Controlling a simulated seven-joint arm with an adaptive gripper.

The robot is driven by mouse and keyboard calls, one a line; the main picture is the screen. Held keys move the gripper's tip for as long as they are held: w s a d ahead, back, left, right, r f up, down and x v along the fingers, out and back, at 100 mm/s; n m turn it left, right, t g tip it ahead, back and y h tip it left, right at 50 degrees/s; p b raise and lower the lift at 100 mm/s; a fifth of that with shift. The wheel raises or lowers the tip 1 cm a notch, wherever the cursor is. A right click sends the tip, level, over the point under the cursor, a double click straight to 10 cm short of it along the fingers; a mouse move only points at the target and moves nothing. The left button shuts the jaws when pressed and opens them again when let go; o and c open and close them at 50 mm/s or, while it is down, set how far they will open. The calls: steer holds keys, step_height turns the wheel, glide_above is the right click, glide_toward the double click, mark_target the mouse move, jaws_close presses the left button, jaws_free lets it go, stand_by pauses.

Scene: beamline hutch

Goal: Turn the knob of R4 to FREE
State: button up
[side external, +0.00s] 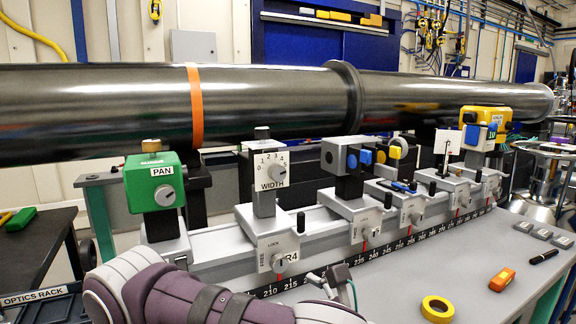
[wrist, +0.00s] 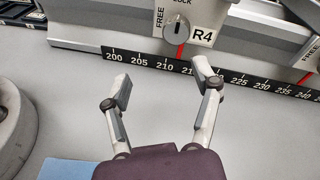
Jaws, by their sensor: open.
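The R4 carriage (side external: 277,238) stands on the rail at the near left, with LOCK printed above its knob and FREE to the knob's left. The knob also shows in the side view (side external: 278,263). My gripper (wrist: 163,78) is open and empty, its fingers spread wide below the knob in the wrist view and apart from it. In the side view my arm fills the bottom; the fingers are hard to make out.
A scale strip (wrist: 138,61) runs along the rail below the knob. Other carriages with similar knobs (side external: 367,232) stand farther right. A yellow tape roll (side external: 437,309) and an orange device (side external: 502,279) lie on the bench. A long metal pipe (side external: 270,100) runs behind.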

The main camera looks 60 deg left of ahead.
mark_target(281, 266)
steer(key=a+y, duration=0.1)
steer(key=a, duration=0.2)
steer(key=a+m+t, duration=0.1)
steer(key=a, duration=0.2)
steer(key=a+m+t+y, duration=0.1)
steer(key=a, duration=0.3)
steer(key=shift+w+f+y, duration=0.1)
steer(key=shift+w+y, duration=0.2)
steer(key=shift+w, duration=0.05)
steer(key=shift+c, duration=0.4)
jaws_close()
